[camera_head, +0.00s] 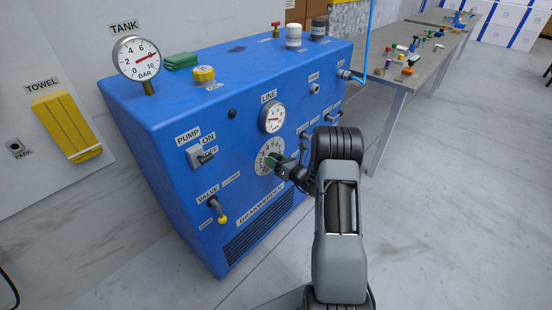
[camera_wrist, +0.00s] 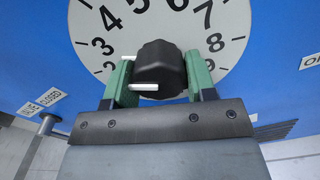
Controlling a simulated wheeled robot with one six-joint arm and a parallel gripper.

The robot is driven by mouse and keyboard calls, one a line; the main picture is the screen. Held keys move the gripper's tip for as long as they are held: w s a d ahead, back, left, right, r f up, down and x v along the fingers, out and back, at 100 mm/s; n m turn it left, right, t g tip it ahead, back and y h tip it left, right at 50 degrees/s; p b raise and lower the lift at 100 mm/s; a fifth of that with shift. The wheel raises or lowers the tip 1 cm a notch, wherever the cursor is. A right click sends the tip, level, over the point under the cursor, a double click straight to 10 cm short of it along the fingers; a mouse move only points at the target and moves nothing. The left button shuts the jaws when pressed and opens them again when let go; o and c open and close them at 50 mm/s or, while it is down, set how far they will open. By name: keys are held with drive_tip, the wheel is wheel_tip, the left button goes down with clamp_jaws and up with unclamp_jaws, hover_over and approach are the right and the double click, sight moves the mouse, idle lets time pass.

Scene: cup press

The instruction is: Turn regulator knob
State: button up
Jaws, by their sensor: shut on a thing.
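The regulator knob (camera_wrist: 158,66) is black, with a white pointer line on its face, and sits at the centre of a round white numbered dial (camera_wrist: 84,30). In the head view the dial (camera_head: 263,165) is on the front of the blue machine, below the LINE gauge (camera_head: 272,119). My gripper (camera_wrist: 158,84) has its two green fingers on either side of the knob and is shut on it. In the head view my gripper (camera_head: 279,163) reaches the dial from the right and hides most of the knob.
The PUMP switch (camera_head: 202,156) and the yellow-tipped VALVE lever (camera_head: 219,212) are left of the dial on the blue machine (camera_head: 245,90). The TANK gauge (camera_head: 137,59) stands on top. A workbench (camera_head: 427,63) with small parts is at the back right. The floor at right is clear.

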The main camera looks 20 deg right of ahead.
drive_tip(key=m+p, duration=0.2)
drive_tip(key=m, duration=0.2)
drive_tip(key=shift+r+m, duration=0.1)
drive_tip(key=shift+m, duration=0.2)
drive_tip(key=shift+m+p, duration=0.95)
drive_tip(key=shift+m, duration=0.95)
drive_tip(key=o, duration=0.9)
drive_tip(key=shift+s, duration=0.1)
drive_tip(key=p+v, duration=0.1)
drive_tip(key=v, duration=1.2)
drive_tip(key=shift+s+p, duration=0.3)
drive_tip(key=shift+p, duration=0.1)
